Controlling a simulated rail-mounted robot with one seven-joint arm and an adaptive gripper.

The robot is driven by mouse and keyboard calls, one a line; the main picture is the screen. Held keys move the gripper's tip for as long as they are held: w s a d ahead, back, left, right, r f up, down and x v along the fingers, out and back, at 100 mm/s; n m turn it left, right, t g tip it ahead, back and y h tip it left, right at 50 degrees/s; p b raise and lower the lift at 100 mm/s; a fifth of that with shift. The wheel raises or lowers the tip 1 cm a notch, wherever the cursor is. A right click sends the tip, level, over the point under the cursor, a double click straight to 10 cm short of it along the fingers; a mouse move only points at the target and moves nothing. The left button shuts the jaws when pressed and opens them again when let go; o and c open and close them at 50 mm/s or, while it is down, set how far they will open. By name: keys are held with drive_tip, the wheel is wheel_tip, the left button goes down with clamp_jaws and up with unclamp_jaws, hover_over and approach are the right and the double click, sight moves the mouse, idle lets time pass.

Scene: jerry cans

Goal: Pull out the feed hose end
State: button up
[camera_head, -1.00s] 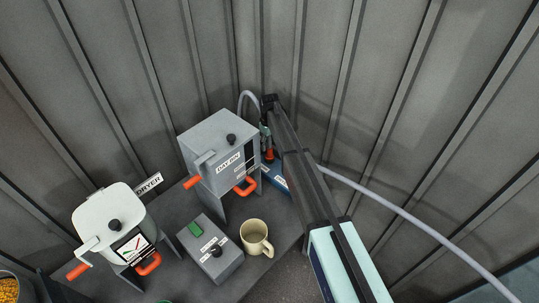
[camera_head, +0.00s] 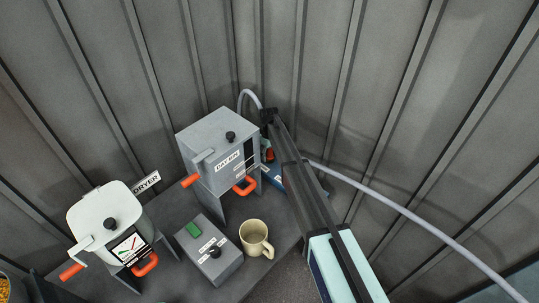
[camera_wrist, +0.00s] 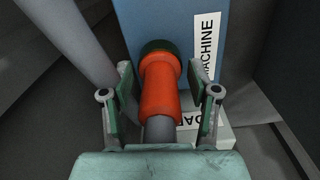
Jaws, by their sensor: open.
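The orange feed hose end (camera_wrist: 160,85) fills the middle of the wrist view. Its far end meets a dark green ring (camera_wrist: 158,46) on a blue box (camera_wrist: 150,18) with a label ending in MACHINE. A dark grey hose (camera_wrist: 160,130) runs from its near end towards my palm. My gripper (camera_wrist: 162,98) is open, with one finger on each side of the hose end; I cannot tell whether either touches it. In the head view, a bit of the orange hose end (camera_head: 270,155) shows beside the day bin, and my arm hides most of it.
The grey day bin (camera_head: 218,148) stands close left of my arm. A grey hose (camera_head: 405,212) curves along the wall to the right. A beige mug (camera_head: 254,240), a small grey control box (camera_head: 208,252) and the white dryer (camera_head: 103,218) stand on the dark table.

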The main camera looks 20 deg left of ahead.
drive_tip(key=shift+d, duration=0.1)
drive_tip(key=c, duration=1.1)
drive_tip(key=shift+r, duration=0.3)
drive_tip(key=shift+r, duration=0.25)
drive_tip(key=shift+r, duration=0.2)
drive_tip(key=shift+r+p, duration=0.75)
drive_tip(key=shift+r, duration=1.4)
